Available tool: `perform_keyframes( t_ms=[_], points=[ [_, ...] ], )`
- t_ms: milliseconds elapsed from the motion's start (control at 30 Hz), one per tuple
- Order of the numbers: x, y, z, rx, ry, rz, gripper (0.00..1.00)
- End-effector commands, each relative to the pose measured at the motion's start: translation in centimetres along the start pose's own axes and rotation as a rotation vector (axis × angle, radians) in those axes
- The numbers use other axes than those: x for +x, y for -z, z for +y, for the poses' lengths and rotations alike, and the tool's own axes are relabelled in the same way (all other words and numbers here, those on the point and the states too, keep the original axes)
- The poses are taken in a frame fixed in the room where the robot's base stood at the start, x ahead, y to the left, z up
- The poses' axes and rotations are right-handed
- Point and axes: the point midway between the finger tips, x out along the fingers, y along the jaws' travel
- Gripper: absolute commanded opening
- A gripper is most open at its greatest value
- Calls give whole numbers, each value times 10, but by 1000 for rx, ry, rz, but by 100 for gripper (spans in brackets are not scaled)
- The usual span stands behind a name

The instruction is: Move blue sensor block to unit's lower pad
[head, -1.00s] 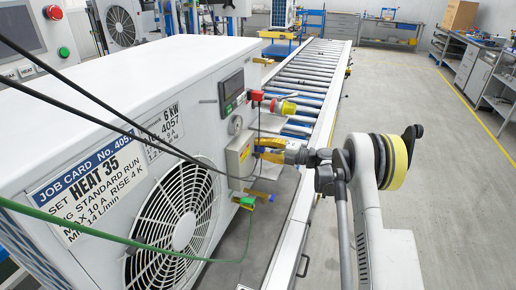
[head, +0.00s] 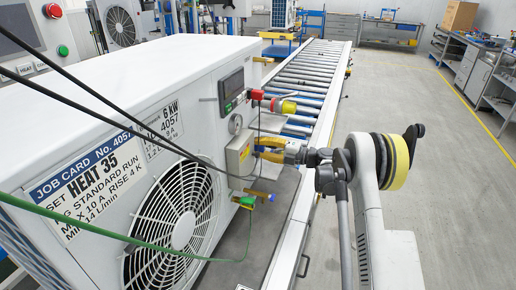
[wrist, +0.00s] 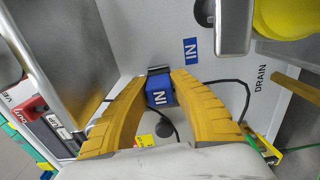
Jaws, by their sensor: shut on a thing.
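The blue sensor block (wrist: 160,92), marked IN, sits between the two yellow fingers of my gripper (wrist: 158,82) in the wrist view. The fingers are shut on it near their tips. A dark piece (wrist: 158,70) shows at the block's far edge; I cannot tell whether the block touches it. A blue IN label (wrist: 190,51) is on the unit's white panel just beyond. In the head view my gripper (head: 270,150) is beside the white unit (head: 205,90), at the grey box on its side. The block is not clearly visible there. I cannot make out the lower pad for certain.
Black cables and a green hose (head: 120,240) cross in front. A roller conveyor (head: 310,75) runs behind; floor at right is clear.

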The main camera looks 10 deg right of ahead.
Motion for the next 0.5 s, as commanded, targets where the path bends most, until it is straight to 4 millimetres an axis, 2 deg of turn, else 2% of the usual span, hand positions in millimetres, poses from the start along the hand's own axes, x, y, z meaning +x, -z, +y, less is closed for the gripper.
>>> perform_keyframes(
  t_ms=[500],
  points=[
    [4,0,0,0,0,1,0]
  ],
)
